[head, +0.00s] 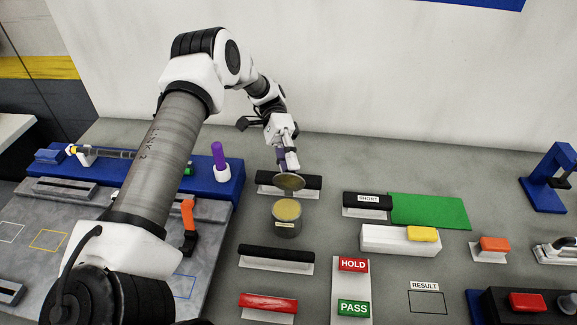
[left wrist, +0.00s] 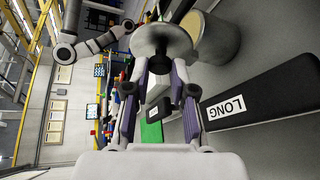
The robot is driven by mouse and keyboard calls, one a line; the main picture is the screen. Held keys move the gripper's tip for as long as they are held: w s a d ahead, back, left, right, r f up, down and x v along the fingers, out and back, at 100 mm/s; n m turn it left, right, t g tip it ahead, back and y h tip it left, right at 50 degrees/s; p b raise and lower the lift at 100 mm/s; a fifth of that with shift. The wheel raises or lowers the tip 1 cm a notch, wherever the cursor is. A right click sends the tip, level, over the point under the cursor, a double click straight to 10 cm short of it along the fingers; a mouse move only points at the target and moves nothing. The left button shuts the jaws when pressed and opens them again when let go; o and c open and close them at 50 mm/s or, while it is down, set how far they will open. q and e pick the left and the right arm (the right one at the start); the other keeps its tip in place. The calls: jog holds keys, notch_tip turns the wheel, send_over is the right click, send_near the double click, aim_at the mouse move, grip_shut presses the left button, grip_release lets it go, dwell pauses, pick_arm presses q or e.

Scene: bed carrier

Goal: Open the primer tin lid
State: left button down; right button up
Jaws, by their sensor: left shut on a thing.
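The primer tin (head: 287,226) stands upright on the grey bench with its top open, showing a yellowish surface inside. The round metal lid (head: 290,182) is off the tin, tilted, above and just behind its rim. My left gripper (head: 287,163) is shut on the lid, holding it from above. In the left wrist view the lid (left wrist: 160,38) sits ahead of the fingertips (left wrist: 160,70), with its dark knob between them. The tin (left wrist: 214,48) is right beside the lid there. My right gripper does not show.
A black-topped block (head: 310,183) lies close behind the tin, and another black block (head: 276,253) lies in front. A white block with a yellow piece (head: 422,234) and a green mat (head: 428,211) are to the right. A purple-handled tool (head: 218,156) stands left.

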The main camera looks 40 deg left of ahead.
pick_arm(q)
jog(key=shift+s+f, duration=0.1)
jog(key=shift+f, duration=0.25)
jog(key=c, duration=0.9)
grip_release()
jog(key=shift+c, duration=0.2)
jog(key=shift+r, duration=0.1)
notch_tip(320, 180, up, 10)
